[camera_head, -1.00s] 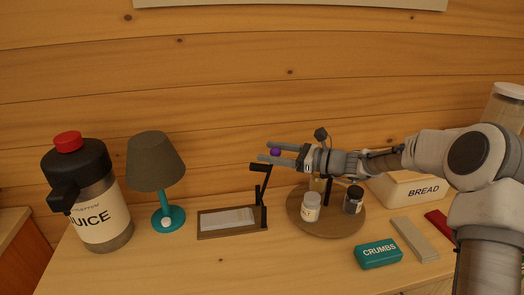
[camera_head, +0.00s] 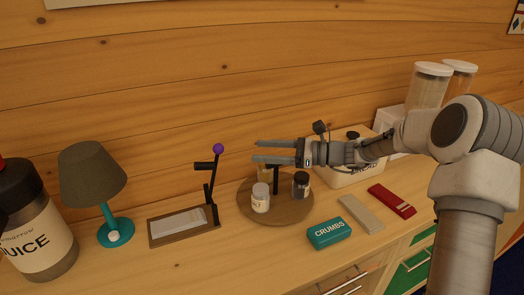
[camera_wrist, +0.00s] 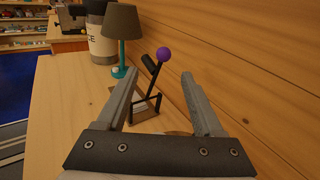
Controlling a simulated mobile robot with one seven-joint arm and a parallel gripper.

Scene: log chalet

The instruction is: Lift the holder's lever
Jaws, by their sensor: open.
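The holder (camera_head: 183,225) is a low wooden tray with pale sheets (camera_head: 178,221) in it, standing on the counter left of the round tray. Its black lever (camera_head: 213,178) rises at the tray's right end, points up and is tipped with a purple ball (camera_head: 218,148). A black grip bar sticks out to the left from it. My gripper (camera_head: 257,151) is open and empty, right of the purple ball and apart from it. In the wrist view the ball (camera_wrist: 164,54) and the holder's lever (camera_wrist: 153,80) show beyond and between my open fingers (camera_wrist: 160,90).
A round wooden tray (camera_head: 290,214) with a white jar (camera_head: 261,198) and a dark jar (camera_head: 301,185) stands below my gripper. A teal lamp (camera_head: 115,232) and juice jug (camera_head: 45,240) stand left. The crumbs box (camera_head: 329,232) lies in front. Wall planks rise behind.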

